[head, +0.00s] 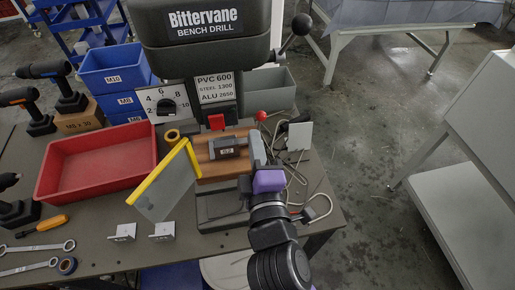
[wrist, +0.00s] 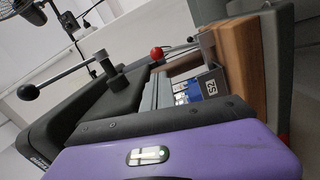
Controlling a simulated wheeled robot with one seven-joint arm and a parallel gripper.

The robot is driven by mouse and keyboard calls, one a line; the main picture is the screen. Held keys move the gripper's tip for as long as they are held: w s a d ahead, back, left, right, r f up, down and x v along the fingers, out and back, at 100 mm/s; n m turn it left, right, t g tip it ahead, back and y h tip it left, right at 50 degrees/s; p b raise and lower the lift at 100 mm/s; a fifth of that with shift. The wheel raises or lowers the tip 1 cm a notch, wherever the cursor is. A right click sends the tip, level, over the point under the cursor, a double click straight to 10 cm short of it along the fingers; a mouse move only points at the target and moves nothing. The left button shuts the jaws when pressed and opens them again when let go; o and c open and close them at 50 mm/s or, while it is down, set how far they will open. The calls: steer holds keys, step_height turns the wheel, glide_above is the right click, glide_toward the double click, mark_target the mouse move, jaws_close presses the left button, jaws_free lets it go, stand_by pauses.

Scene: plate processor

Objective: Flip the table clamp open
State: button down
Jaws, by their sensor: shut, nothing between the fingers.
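The bench drill (head: 205,35) stands at the back of the workbench. A lever with a red ball knob (head: 262,115) sticks up at the right of the drill's table and looks like the table clamp. The red knob also shows in the wrist view (wrist: 157,53), above the drill table's edge. My gripper (head: 266,180), with its purple body, is in front of and below the lever, at the right side of the drill table. It is shut and empty, apart from the red knob.
A wooden board with a grey metal block (head: 228,147) sits on the drill table. A yellow-edged clear guard (head: 168,180) stands left of it. A red tray (head: 95,165) is further left.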

mark_target(261, 118)
steer(key=x, duration=0.5)
steer(key=shift+p, duration=0.35)
steer(key=shift+w+d+m, duration=0.15)
steer(key=shift+d+m, duration=0.45)
steer(key=shift+m, duration=0.1)
steer(key=shift+w+d+m, duration=0.15)
steer(key=shift+d+m, duration=0.4)
steer(key=shift+m, duration=0.15)
steer(key=w+d+f+m, duration=0.1)
steer(key=d+f+m, duration=0.2)
steer(key=d+m, duration=0.3)
steer(key=shift+w+f+m+g+y+b, duration=0.35)
steer(key=shift+m+b, duration=0.1)
steer(key=shift+m, duration=1.25)
steer(key=shift+f, duration=0.15)
